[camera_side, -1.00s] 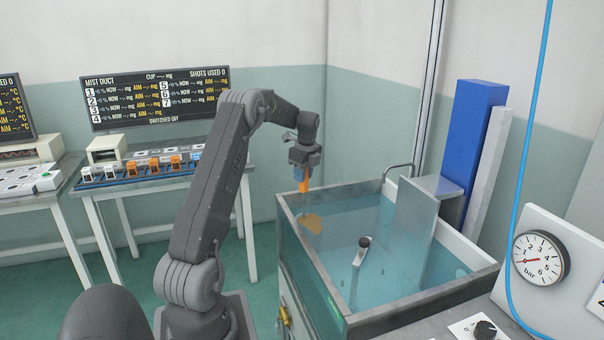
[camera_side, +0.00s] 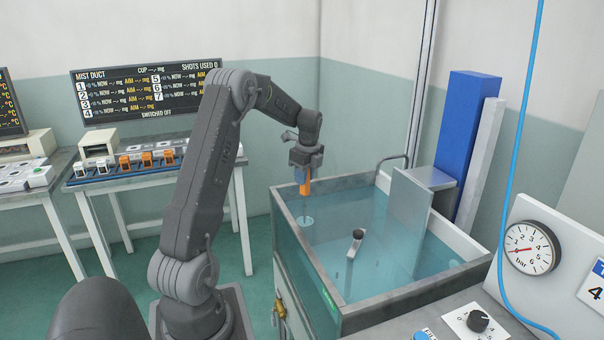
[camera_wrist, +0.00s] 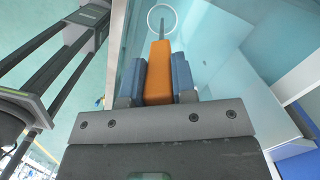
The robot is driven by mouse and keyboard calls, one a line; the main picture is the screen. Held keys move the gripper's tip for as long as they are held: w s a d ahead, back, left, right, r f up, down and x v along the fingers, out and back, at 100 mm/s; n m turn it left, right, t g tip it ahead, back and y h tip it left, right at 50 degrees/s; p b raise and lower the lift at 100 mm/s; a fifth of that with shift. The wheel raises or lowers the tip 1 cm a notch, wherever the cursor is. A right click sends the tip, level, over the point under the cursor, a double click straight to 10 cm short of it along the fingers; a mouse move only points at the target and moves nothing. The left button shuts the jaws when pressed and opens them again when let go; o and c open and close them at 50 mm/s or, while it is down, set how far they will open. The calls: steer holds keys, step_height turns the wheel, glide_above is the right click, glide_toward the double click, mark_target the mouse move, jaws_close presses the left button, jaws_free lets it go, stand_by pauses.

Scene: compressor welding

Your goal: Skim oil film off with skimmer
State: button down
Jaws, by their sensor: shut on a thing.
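My gripper (camera_side: 302,181) is over the back left part of the water tank (camera_side: 321,313), with its blue fingers shut on the orange handle of the skimmer (camera_side: 305,187). The orange handle also shows in the wrist view (camera_wrist: 159,73), between the two blue fingers (camera_wrist: 159,82). A thin rod runs from the handle to a pale ring, which lies at or near the water surface in the side view. No brown oil patch shows on the water now in either view.
A dark-topped post (camera_side: 356,238) stands in the tank's middle. A grey metal plate (camera_side: 409,197) rises at the tank's right side, near a blue column (camera_side: 467,140). A blue hose (camera_side: 508,190) hangs at the right, by a pressure gauge (camera_side: 532,247). A bench with orange and white units (camera_side: 148,159) stands left.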

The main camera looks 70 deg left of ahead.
steer(key=d, duration=0.4)
steer(key=shift+d, duration=0.35)
stand_by(0.3)
steer(key=w, duration=0.6)
stand_by(0.5)
steer(key=a, duration=1.2)
steer(key=shift+a, duration=0.3)
stand_by(0.9)
steer(key=shift+s, duration=0.15)
steer(key=shift+s, duration=2.9)
